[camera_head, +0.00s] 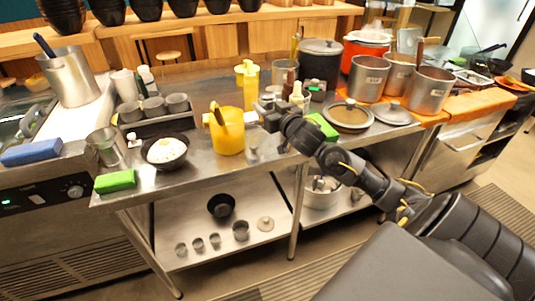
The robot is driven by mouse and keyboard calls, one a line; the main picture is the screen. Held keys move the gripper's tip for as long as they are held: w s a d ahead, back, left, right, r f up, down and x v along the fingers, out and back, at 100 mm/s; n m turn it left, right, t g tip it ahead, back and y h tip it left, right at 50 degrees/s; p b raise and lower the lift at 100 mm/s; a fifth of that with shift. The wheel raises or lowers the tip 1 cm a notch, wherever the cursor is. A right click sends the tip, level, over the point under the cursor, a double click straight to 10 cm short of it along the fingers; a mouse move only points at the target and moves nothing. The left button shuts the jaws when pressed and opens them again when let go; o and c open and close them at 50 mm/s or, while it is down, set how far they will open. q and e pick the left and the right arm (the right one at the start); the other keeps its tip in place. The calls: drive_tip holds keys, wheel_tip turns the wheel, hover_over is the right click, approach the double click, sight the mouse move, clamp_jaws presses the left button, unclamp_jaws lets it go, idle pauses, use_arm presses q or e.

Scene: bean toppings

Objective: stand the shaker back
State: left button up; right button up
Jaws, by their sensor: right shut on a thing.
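My right gripper (261,114) reaches in from the right, over the steel table beside the yellow pitcher. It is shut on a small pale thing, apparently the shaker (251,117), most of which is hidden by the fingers. I cannot tell whether the shaker is upright or touches anything. A small grey shape (252,152) shows on the tabletop below the gripper, too small to tell if it is an object or a reflection. My left gripper is not in view.
The yellow pitcher (228,138) and a black bowl with white food (165,153) stand to the left. A green sponge (115,181) lies at the front left corner. Bottles, a lidded pan (349,116) and steel pots (369,78) crowd the back and right.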

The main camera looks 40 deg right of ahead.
drive_tip(key=shift+d, duration=0.1)
wheel_tip(320, 180, down, 5)
drive_tip(key=shift+f, duration=0.1)
drive_tip(key=shift+f+b, duration=0.35)
drive_tip(key=shift+f, duration=1.95)
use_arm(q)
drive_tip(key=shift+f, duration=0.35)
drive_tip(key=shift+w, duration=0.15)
use_arm(e)
drive_tip(key=shift+f, duration=0.15)
drive_tip(key=o, duration=0.5)
drive_tip(key=shift+o, duration=0.2)
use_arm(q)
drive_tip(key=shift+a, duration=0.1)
